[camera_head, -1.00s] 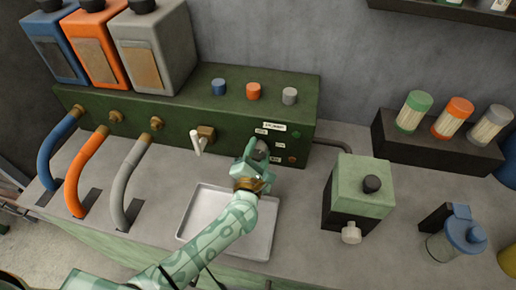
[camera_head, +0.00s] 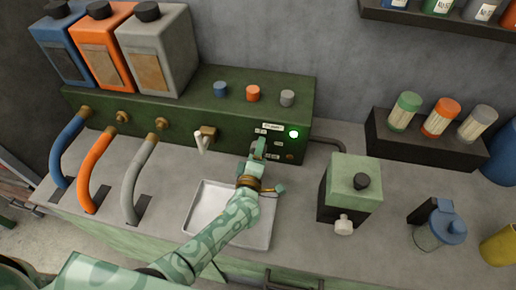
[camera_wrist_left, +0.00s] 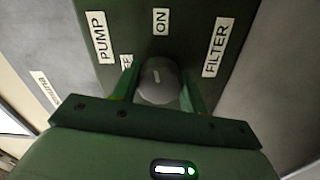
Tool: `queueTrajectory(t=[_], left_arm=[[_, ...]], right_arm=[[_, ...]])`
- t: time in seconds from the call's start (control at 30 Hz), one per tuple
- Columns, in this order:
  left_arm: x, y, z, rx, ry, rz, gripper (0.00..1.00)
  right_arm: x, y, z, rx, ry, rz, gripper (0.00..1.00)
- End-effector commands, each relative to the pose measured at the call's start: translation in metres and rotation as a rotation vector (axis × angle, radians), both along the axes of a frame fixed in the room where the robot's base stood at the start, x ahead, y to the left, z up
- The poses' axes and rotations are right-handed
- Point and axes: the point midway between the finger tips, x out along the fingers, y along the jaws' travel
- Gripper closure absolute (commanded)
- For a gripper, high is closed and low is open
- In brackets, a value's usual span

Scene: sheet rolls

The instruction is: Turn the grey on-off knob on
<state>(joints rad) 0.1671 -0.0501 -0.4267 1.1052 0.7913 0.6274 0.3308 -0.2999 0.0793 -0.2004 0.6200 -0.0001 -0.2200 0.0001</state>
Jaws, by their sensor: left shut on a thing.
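The grey on-off knob (camera_wrist_left: 157,78) sits on the front of the dark green machine (camera_head: 190,120). In the left wrist view its pale mark points up toward the "ON" label (camera_wrist_left: 161,21). My left gripper (camera_head: 257,150) is shut on the knob, with one finger on each side of it. In the head view the gripper hides the knob. A round lamp (camera_head: 294,134) to the right of the gripper glows bright green. My right gripper is not in view.
A metal tray (camera_head: 208,205) lies on the counter under my left arm. A green-topped box (camera_head: 352,180) stands to the right. "PUMP" (camera_wrist_left: 99,37) and "FILTER" (camera_wrist_left: 218,47) labels flank the knob.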

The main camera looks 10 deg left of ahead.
Motion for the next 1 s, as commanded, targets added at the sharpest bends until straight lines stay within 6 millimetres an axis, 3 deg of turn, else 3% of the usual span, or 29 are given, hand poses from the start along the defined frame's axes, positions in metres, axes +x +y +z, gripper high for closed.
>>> queueTrajectory(t=[0.4,0.93,0.97,1.0], left_arm=[[-0.0013,-0.0007,-0.0021,0.181,0.005,-0.002,0.80],[-0.0015,-0.0003,-0.0032,0.207,0.006,-0.002,0.80],[-0.0015,-0.0003,-0.0032,0.207,0.006,-0.003,0.54],[-0.0015,-0.0003,-0.0032,0.207,0.006,-0.003,0.43]], right_arm=[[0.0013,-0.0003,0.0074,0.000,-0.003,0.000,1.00],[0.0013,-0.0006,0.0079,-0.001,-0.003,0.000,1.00],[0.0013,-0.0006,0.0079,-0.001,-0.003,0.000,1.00],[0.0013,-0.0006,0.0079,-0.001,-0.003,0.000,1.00]])
